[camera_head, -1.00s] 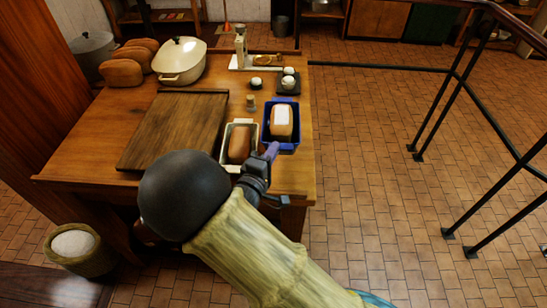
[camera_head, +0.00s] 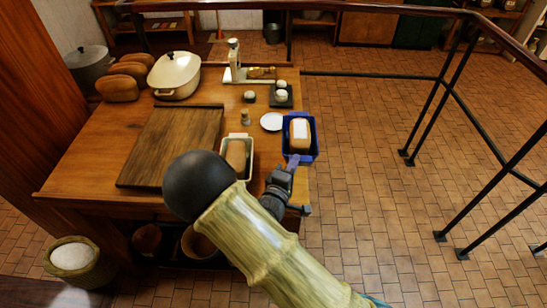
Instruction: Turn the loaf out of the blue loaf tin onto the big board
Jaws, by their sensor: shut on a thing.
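The blue loaf tin (camera_head: 316,144) is at the table's right edge, partly past it, and looks raised off the top. A loaf (camera_head: 300,135) with a pale top and brown near end sits inside it. My gripper (camera_head: 293,161) is shut on the tin's near end; its fingertips are small and partly hidden. The big board (camera_head: 172,145), dark wood, lies flat and bare on the left half of the table, with my arm's dark round joint over its near right corner.
A cream tin (camera_head: 249,165) with a brown loaf stands between board and blue tin, partly behind my arm. A white plate (camera_head: 271,121), a small shaker (camera_head: 245,117) and a dark tray (camera_head: 281,97) lie beyond. A cream pot (camera_head: 174,75) and loaves (camera_head: 118,88) stand behind the board.

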